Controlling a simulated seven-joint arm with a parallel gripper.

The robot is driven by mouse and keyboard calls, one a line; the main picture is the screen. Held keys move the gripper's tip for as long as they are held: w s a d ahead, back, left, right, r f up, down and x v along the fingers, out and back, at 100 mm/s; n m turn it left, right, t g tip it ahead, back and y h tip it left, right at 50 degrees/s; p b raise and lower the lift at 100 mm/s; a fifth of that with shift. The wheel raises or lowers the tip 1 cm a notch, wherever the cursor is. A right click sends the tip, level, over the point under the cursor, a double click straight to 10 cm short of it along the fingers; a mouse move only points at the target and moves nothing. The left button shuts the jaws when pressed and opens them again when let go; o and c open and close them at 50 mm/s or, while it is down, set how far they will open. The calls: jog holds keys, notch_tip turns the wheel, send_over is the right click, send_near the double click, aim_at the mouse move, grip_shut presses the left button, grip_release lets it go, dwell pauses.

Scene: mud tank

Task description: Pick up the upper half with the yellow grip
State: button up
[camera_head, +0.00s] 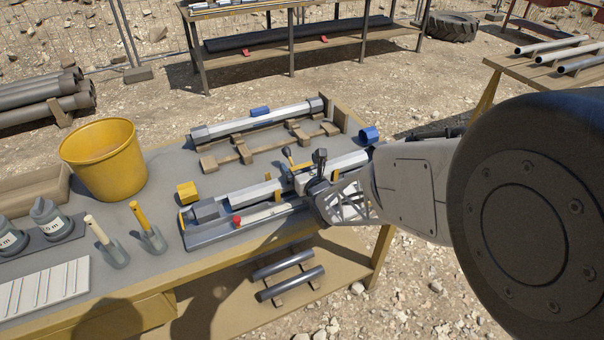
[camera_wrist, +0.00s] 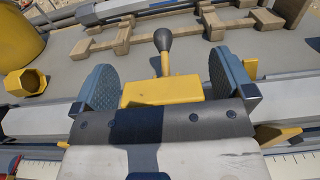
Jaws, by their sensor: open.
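The yellow grip (camera_wrist: 160,92) shows in the wrist view as a block between my two finger pads. My gripper (camera_wrist: 166,86) is open, with one pad on each side of the grip; I cannot tell whether either pad touches it. A pale long tube (camera_wrist: 32,119) runs out to the left and right below the gripper, and my gripper covers its middle. In the head view the tube (camera_head: 256,191) lies along the bench and my gripper (camera_head: 318,190) is over its right part. The seam between its halves is not clear.
A dark-knobbed lever (camera_wrist: 163,45) stands just beyond the grip. A second tube with wooden cradles (camera_head: 240,155) lies behind. A yellow hexagonal collar (camera_head: 187,191), blue cap (camera_head: 369,134), scoops (camera_head: 148,232) and yellow bucket (camera_head: 104,160) share the bench.

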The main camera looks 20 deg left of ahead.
aim_at(301, 165)
jog(key=c, duration=1.2)
jog(key=shift+r, duration=0.2)
jog(key=shift+r, duration=1.75)
jog(key=v, duration=0.5)
jog(key=s+a+r+v, duration=0.1)
jog(key=v, duration=0.4)
jog(key=s+a+v, duration=0.1)
jog(key=v, duration=0.4)
jog(key=shift+s+d+r, duration=0.15)
jog(key=shift+s+r, duration=0.05)
jog(key=shift+s, duration=0.15)
